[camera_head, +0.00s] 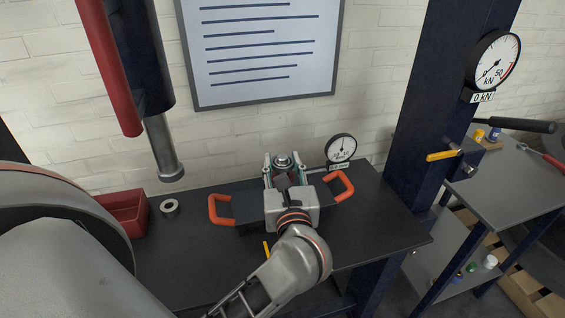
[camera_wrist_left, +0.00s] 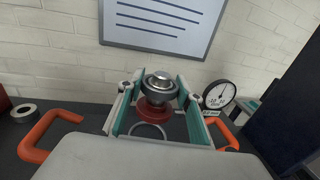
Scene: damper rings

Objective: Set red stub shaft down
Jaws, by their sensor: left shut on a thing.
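The red stub shaft (camera_wrist_left: 154,110) shows in the left wrist view as a red collar between the teal finger pads, with a round steel top part (camera_wrist_left: 161,84) above or just beyond it. My left gripper (camera_head: 284,170) is shut on the shaft, over the plate with orange handles (camera_head: 240,206) on the dark bench. In the head view the gripper hides most of the shaft. I cannot tell whether the shaft touches anything below it. My right gripper is not in view.
A dial gauge (camera_head: 341,148) stands close to the right of the gripper. A steel ring (camera_head: 169,206) and a red bin (camera_head: 124,212) are at the bench's left, below a hanging steel rod (camera_head: 164,150). A dark blue column (camera_head: 425,110) rises at the right. The bench's front right is clear.

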